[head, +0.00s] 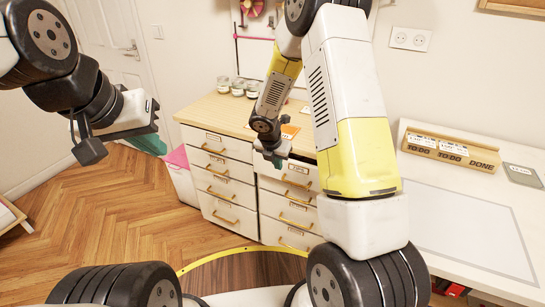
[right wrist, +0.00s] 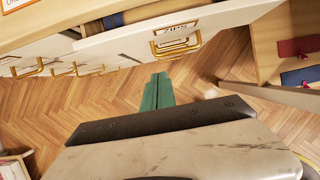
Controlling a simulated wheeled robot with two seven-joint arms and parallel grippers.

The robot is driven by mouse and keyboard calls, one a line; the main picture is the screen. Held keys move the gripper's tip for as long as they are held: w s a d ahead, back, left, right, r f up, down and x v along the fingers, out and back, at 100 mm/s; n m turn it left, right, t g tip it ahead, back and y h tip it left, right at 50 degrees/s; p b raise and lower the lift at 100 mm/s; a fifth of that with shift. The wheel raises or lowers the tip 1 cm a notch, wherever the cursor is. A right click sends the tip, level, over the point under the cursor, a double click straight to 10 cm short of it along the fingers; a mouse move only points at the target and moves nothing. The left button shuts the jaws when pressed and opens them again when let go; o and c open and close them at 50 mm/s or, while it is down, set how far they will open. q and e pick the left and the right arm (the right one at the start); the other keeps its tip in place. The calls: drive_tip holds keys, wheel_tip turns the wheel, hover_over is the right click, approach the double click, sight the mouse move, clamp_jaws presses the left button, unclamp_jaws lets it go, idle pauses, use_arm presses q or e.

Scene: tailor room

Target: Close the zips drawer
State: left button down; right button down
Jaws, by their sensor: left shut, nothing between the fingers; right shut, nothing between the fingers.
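The zips drawer (right wrist: 225,24) is a white drawer front with a gold handle and a label reading ZIPS, near the top of the right wrist view. It stands open, with its contents partly visible behind the front. In the head view the labels are too small to read. My right gripper (right wrist: 160,80) is shut and empty, its green fingers pointing at the drawer front just by the handle; contact cannot be told. In the head view this gripper (head: 277,160) is before the right drawer column. My left gripper (head: 152,143) is shut, away to the left.
The wooden-topped cabinet (head: 205,108) has two columns of white drawers (head: 222,165) with gold handles. Jars (head: 237,88) stand on its top. A pink-topped bin (head: 178,158) is at its left. A white table (head: 465,230) with a TO-DO/DONE tray (head: 450,150) is at right. Parquet floor (head: 120,220) is clear.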

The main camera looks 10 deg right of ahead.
sight(286, 170)
drive_tip(key=x, duration=0.3)
drive_tip(key=w+d+x, duration=0.1)
drive_tip(key=x, duration=0.3)
drive_tip(key=r+x, duration=0.1)
drive_tip(key=x, duration=0.3)
drive_tip(key=shift+w+d, duration=0.3)
drive_tip(key=shift+w, duration=0.1)
drive_tip(key=shift+w+d, duration=0.25)
drive_tip(key=shift+w, duration=0.3)
